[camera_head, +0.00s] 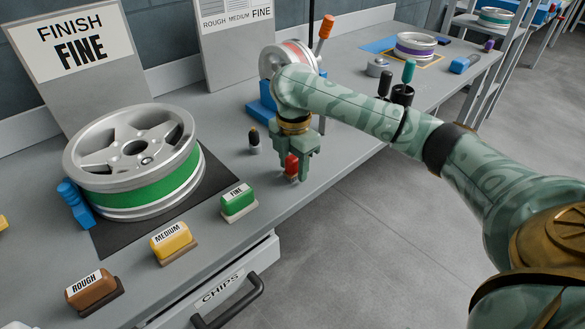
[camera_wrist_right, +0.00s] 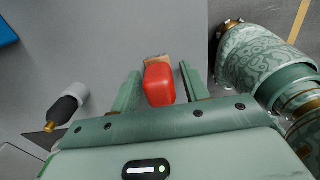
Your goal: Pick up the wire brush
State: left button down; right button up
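A small red-handled tool (camera_head: 291,165), which looks like the wire brush, stands on the grey bench near its front edge. In the right wrist view the red handle (camera_wrist_right: 159,84) has a tan end that may be its bristles. My right gripper (camera_head: 298,168) points down over it. In the right wrist view my right gripper (camera_wrist_right: 160,88) is open, with one finger on each side of the handle and narrow gaps visible. Whether a finger touches it is hard to tell. My left gripper is not in view.
A black-and-white tool with a brass tip (camera_head: 254,142) stands just left of my gripper. Sanding blocks labelled FINE (camera_head: 239,201), MEDIUM (camera_head: 172,241) and ROUGH (camera_head: 93,289) line the front edge. A green-banded wheel (camera_head: 134,160) lies behind them. Black cups (camera_head: 402,94) stand beyond my forearm.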

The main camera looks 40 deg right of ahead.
aim_at(293, 157)
jog(key=c, duration=0.8)
